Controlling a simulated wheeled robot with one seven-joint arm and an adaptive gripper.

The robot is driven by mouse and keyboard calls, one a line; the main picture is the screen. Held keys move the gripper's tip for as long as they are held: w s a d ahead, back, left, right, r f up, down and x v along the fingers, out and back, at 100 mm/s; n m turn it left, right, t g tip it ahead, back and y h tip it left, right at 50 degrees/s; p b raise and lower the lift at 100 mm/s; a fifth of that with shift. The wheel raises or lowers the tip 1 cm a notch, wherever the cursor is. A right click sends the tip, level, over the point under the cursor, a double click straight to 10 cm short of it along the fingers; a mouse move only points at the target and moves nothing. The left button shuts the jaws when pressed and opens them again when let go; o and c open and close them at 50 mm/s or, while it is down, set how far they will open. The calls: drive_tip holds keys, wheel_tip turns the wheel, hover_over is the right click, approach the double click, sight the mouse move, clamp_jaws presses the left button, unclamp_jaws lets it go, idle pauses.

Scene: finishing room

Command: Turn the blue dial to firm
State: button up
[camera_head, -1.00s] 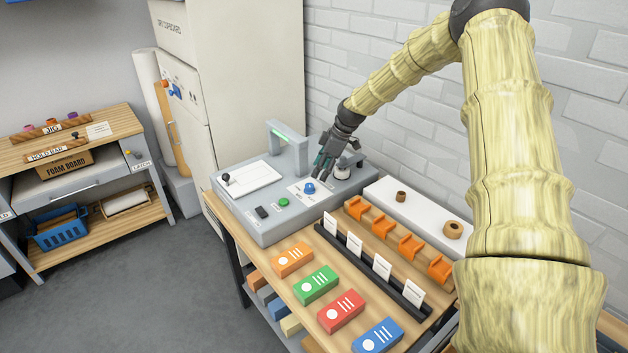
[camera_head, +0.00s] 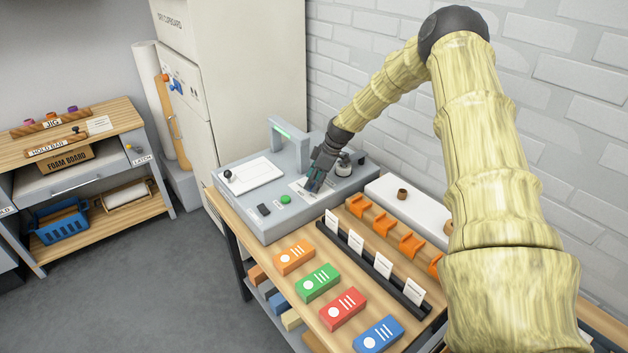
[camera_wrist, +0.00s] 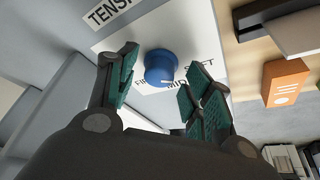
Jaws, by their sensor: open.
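The blue dial (camera_wrist: 160,67) stands on a white label plate (camera_wrist: 197,30) marked with "SOFT", "MID" and partly hidden "FIRM" lettering. In the wrist view its pale pointer mark lies near "MID". My gripper (camera_wrist: 162,88) is open, with one green-padded finger to the left of the dial and the other to its lower right. The dial shows just beyond the fingertips, and I cannot tell whether they touch it. In the head view my gripper (camera_head: 312,186) is over the grey machine (camera_head: 262,218) and hides the dial.
A green button (camera_head: 285,199), a black switch (camera_head: 264,210) and a black-knobbed lever (camera_head: 227,175) are on the machine to the left. A grey arch (camera_head: 290,145) stands behind. Orange holders (camera_head: 385,230) and coloured boxes (camera_head: 318,282) occupy the bench in front.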

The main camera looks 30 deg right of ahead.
drive_tip(key=shift+w+f, duration=0.1)
drive_tip(key=shift+w, duration=0.05)
drive_tip(key=c, duration=1)
drive_tip(key=m+t+h+b, duration=0.1)
drive_tip(key=m+b, duration=0.1)
drive_tip(key=m, duration=0.2)
drive_tip(key=shift+a+m, duration=0.15)
drive_tip(key=shift+m, duration=0.15)
drive_tip(key=m+h, duration=0.1)
drive_tip(key=m, duration=0.1)
drive_tip(key=m+h+b, duration=0.1)
drive_tip(key=m, duration=0.2)
drive_tip(key=shift+a+t, duration=0.2)
drive_tip(key=shift+t, duration=0.1)
drive_tip(key=m+h, duration=0.1)
drive_tip(key=m, duration=0.2)
drive_tip(key=m+h, duration=0.2)
drive_tip(key=m, duration=0.2)
drive_tip(key=shift+a+g, duration=0.2)
drive_tip(key=shift+g, duration=0.2)
drive_tip(key=m+g+h, duration=0.1)
drive_tip(key=m, duration=0.2)
drive_tip(key=shift+w+a+m, duration=0.1)
drive_tip(key=shift+m, duration=0.3)
drive_tip(key=shift+m+g+h, duration=0.4)
drive_tip(key=shift+m+g, duration=0.2)
drive_tip(key=shift+m, duration=1.2)
drive_tip(key=shift+a+b, duration=0.1)
drive_tip(key=shift+b, duration=0.2)
